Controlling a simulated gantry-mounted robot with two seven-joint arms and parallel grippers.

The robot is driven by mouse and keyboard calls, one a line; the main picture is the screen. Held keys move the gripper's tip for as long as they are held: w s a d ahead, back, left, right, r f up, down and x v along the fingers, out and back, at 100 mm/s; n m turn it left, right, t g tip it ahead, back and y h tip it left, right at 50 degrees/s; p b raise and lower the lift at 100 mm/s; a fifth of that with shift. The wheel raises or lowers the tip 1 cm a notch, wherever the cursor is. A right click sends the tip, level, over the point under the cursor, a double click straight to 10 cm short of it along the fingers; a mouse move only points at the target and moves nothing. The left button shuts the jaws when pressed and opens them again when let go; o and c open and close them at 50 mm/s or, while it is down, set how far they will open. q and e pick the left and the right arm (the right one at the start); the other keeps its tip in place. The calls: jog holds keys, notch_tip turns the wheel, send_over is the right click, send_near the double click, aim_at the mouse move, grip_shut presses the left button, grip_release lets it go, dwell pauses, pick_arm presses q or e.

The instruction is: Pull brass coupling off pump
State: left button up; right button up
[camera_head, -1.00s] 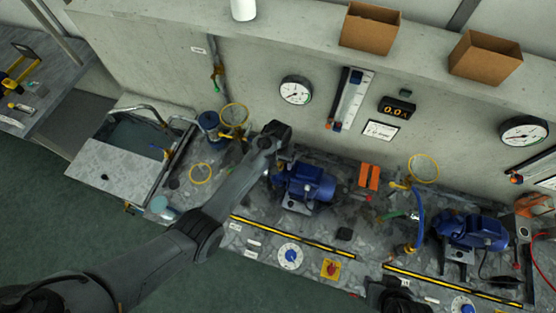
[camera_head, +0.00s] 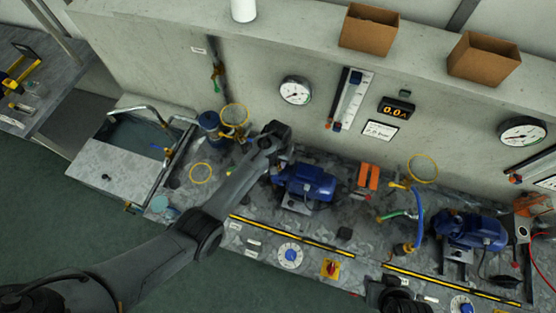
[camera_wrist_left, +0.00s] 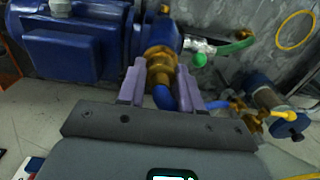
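The brass coupling (camera_wrist_left: 160,66) sits at the end of the blue pump (camera_wrist_left: 70,48) in the left wrist view, with a blue hose (camera_wrist_left: 163,97) leading from it. My left gripper (camera_wrist_left: 161,70) has one finger on each side of the coupling and appears shut on it. The coupling still meets the pump body. In the head view my left arm reaches to the left end of the left blue pump (camera_head: 304,183); its fingers and the coupling are hidden behind the arm. My right gripper (camera_head: 392,296) is at the bottom edge, its fingers not clear.
A second blue pump (camera_head: 470,230) stands at the right. Yellow-black strips (camera_head: 295,238) run along the bench front. A blue filter housing (camera_wrist_left: 262,92), a green hose (camera_wrist_left: 236,46) and a yellow ring (camera_wrist_left: 295,30) are near the left gripper. A sink (camera_head: 135,135) is at the left.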

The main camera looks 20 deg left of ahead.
pick_arm(q)
grip_shut()
jog(key=shift+r, duration=0.1)
jog(key=shift+c, duration=0.6)
grip_release()
jog(key=c, duration=0.4)
jog(key=shift+r+p, duration=1.15)
jog(key=shift+p, duration=0.15)
jog(key=shift+r+p, duration=0.95)
jog(key=shift+p, duration=0.1)
